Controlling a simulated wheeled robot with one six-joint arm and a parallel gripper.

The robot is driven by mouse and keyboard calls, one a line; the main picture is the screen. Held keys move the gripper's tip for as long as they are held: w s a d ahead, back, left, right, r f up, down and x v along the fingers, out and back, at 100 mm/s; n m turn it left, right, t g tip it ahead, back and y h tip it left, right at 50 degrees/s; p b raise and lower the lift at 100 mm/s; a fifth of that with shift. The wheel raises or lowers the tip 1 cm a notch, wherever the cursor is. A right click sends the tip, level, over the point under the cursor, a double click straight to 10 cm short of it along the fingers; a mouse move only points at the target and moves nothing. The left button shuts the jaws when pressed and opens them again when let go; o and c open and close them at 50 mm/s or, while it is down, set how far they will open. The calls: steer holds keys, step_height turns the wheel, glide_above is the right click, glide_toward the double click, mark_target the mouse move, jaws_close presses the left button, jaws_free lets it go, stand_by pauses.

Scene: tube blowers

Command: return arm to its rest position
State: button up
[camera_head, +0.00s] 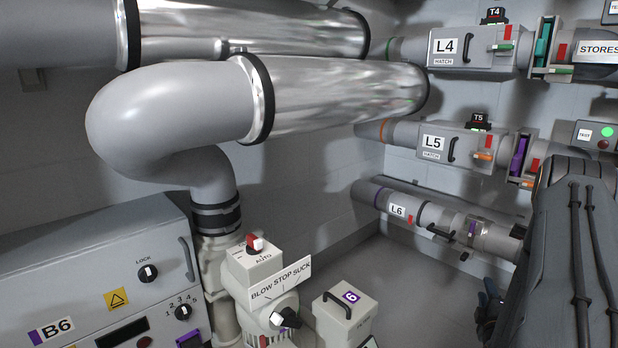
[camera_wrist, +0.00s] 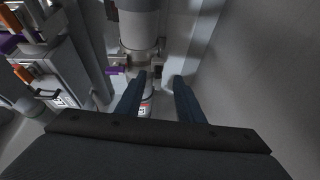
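My gripper (camera_wrist: 160,82) shows in the wrist view with two dark fingers spread apart and nothing between them. Beyond the fingers is the pipe line with a purple tab (camera_wrist: 117,71), apart from the gripper as far as I can tell. In the head view my dark arm fills the right edge. A dark bluish part of my gripper (camera_head: 490,305) shows at the arm's lower left, below the L6 pipe (camera_head: 398,209); the fingertips are not clear there.
Large pipes (camera_head: 180,110) cross the upper left. The B6 blower cabinet (camera_head: 95,275) stands at lower left, beside a BLOW STOP SUCK selector (camera_head: 284,318) and a box marked 6 (camera_head: 345,310). The L4 (camera_head: 475,48) and L5 hatches (camera_head: 455,146) line the right wall. Open floor (camera_head: 405,270) lies in the middle.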

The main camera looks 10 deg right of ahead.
steer(key=w+a+r+m+g+y, duration=0.1)
steer(key=w+a+r+y, duration=0.2)
steer(key=a, duration=0.4)
steer(key=w+a+r+m+g+y, duration=0.1)
steer(key=w+a+r+m+g, duration=0.1)
steer(key=w+a+r, duration=0.3)
steer(key=s+a+r+m+g+y, duration=0.1)
steer(key=a+r+m+g+y, duration=0.25)
steer(key=a, duration=1.25)
steer(key=s+a+r+n+g+y+p, duration=0.1)
steer(key=s+a+r+g, duration=0.35)
steer(key=s+a, duration=0.8)
steer(key=s+a+r+n+g+y+p, duration=0.1)
steer(key=s+a+r+y, duration=0.1)
steer(key=s+a+r, duration=0.8)
steer(key=s+a+r+n+g+y, duration=0.1)
steer(key=s+a+r+g, duration=0.15)
steer(key=s+a, duration=1.35)
steer(key=d+r+m+p, duration=0.2)
steer(key=d+r+p, duration=0.4)
steer(key=r+p, duration=0.3)
steer(key=w+d+r+m+h+p, duration=0.1)
steer(key=d+r+m+p, duration=0.1)
steer(key=d+r+p, duration=0.4)
steer(key=w+d+r+m+h+p, duration=0.1)
steer(key=d+r+m+p, duration=0.2)
steer(key=d+r+p, duration=0.4)
step_height(320, 180, up, 8)
steer(key=p, duration=1.6)
steer(key=shift+f, duration=0.25)
